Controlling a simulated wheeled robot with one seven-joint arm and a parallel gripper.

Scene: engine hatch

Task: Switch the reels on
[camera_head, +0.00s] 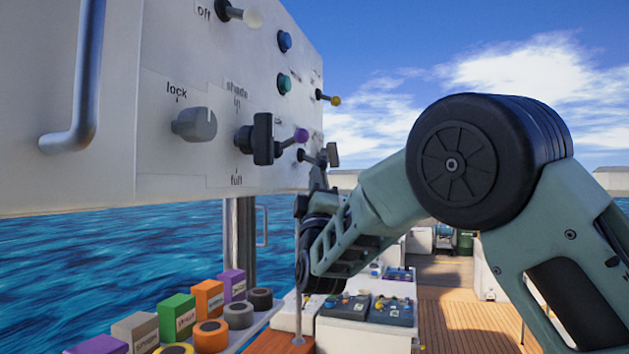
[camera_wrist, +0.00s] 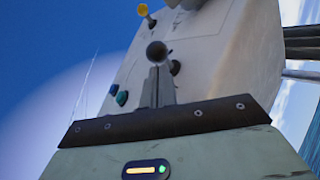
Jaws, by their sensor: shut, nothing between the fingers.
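A pale control panel (camera_head: 215,95) stands at upper left in the head view. It carries a white-tipped lever (camera_head: 250,17) beside an "off" label, a yellow-tipped lever (camera_head: 334,100) and a purple-tipped lever (camera_head: 300,135). No label naming reels is legible. My gripper (camera_head: 318,180) is near the panel's lower right edge, partly hidden by my arm. In the wrist view my gripper (camera_wrist: 157,88) is shut and empty, its fingers pointing at the panel. A dark ball-ended lever (camera_wrist: 157,52) lies just past the fingertips; I cannot tell whether they touch. A yellow knob (camera_wrist: 143,10) is beyond it.
The panel also has a grey knob (camera_head: 195,124) under "lock", a black rotary handle (camera_head: 262,139), a blue button (camera_head: 284,40) and a teal button (camera_head: 284,84). A metal handrail (camera_head: 86,80) is at left. Coloured boxes (camera_head: 178,316) and tape rolls (camera_head: 239,315) stand below.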

